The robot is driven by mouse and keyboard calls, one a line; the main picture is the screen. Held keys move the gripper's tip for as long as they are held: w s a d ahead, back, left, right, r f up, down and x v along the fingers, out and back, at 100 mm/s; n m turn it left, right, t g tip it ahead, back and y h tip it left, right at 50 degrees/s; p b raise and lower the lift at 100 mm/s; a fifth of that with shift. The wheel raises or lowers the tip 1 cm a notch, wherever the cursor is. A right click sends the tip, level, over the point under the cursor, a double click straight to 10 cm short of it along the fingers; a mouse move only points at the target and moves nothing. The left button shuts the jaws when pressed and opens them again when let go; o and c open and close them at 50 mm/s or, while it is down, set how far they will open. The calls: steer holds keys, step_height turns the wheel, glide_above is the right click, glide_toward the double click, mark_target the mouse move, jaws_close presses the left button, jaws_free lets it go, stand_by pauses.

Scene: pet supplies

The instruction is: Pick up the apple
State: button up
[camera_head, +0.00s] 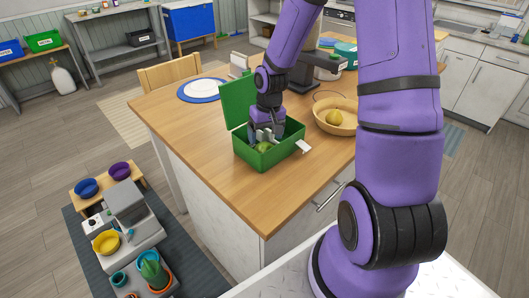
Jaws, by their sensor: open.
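A green, rounded fruit that looks like an apple (264,147) lies inside an open green box (268,161) on the wooden table. My gripper (264,136) points down into the box, just above and behind the fruit. Its grey fingers are open and partly overlap the fruit in the picture. I cannot tell whether they touch it. A yellow-green round fruit (333,118) lies in a wicker bowl (347,128) to the right; its kind is unclear.
The box's raised lid (236,101) stands at its back left, and a white tag (303,146) is at its right. A blue-rimmed plate (202,90) lies at the table's left. A dark appliance (318,68) stands behind. The front tabletop (262,205) is clear.

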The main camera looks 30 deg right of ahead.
mark_target(266, 143)
steer(key=shift+s+a+f, duration=0.1)
steer(key=shift+f, duration=1.35)
steer(key=shift+s+a+f, duration=0.1)
steer(key=shift+f, duration=1.3)
steer(key=c, duration=1)
